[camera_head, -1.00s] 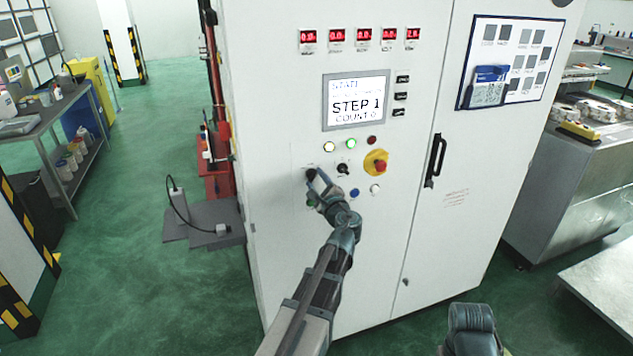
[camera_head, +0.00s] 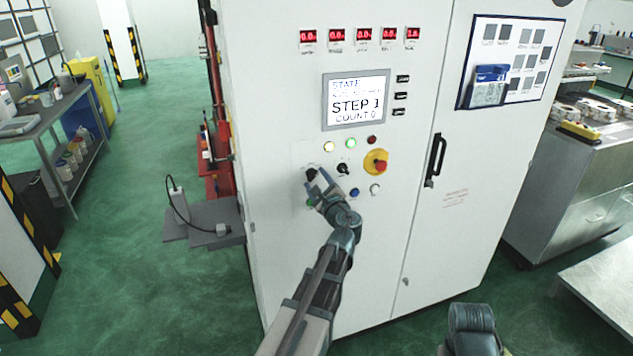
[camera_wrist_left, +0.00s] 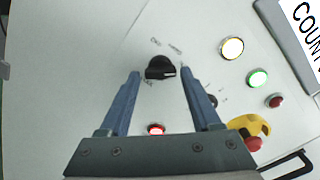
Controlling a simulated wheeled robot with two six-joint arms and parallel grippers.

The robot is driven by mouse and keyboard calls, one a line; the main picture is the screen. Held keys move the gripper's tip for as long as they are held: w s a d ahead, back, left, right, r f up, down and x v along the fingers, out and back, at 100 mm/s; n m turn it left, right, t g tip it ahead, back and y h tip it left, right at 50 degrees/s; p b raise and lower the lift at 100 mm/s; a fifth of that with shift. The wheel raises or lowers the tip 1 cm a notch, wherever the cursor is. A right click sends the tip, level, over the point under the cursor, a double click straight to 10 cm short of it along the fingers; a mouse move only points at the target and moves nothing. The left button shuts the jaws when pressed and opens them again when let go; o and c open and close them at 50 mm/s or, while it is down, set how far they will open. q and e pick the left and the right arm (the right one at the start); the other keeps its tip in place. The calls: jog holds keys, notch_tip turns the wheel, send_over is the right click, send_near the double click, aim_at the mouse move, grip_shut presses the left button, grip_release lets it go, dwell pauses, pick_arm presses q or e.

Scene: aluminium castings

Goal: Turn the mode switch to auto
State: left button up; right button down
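The mode switch is a black rotary knob on the white cabinet's panel, and it shows in the left wrist view (camera_wrist_left: 160,68) and the head view (camera_head: 311,174). Small labels surround it; its pointer lies toward the right in the wrist view. My left gripper (camera_wrist_left: 160,80) is open, with one blue-grey finger on each side of the knob and a gap to it on both sides. In the head view the left gripper (camera_head: 318,180) is at the panel, partly covering the knob's surroundings. The right gripper is not seen; only part of my right arm shows at the bottom.
The white cabinet (camera_head: 280,250) carries a STEP 1 screen (camera_head: 356,101), lit lamps, a second black switch (camera_head: 343,168) and a red emergency stop on yellow (camera_head: 376,162). A black door handle (camera_head: 436,158) is further right.

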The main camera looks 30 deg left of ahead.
pick_arm(q)
jog(key=shift+o, duration=0.8)
jog(key=v, duration=1.3)
jog(key=shift+s+d, duration=0.25)
jog(key=shift+d, duration=0.1)
jog(key=s+d+f+n+g+h, duration=0.35)
jog(key=d+f+n, duration=0.2)
jog(key=f, duration=0.25)
jog(key=s+d+f+n+g+h, duration=0.35)
jog(key=d+f+n, duration=0.2)
jog(key=f, duration=0.25)
jog(key=s+d+f+n+g+h, duration=0.1)
jog(key=s+d+f+g+h, duration=0.1)
jog(key=s+d, duration=0.3)
jog(key=s+d+f+n+g+h, duration=0.1)
jog(key=s+d+f+g+h, duration=0.2)
jog(key=s+d, duration=0.3)
jog(key=d, duration=0.4)
jog(key=shift+f, duration=0.4)
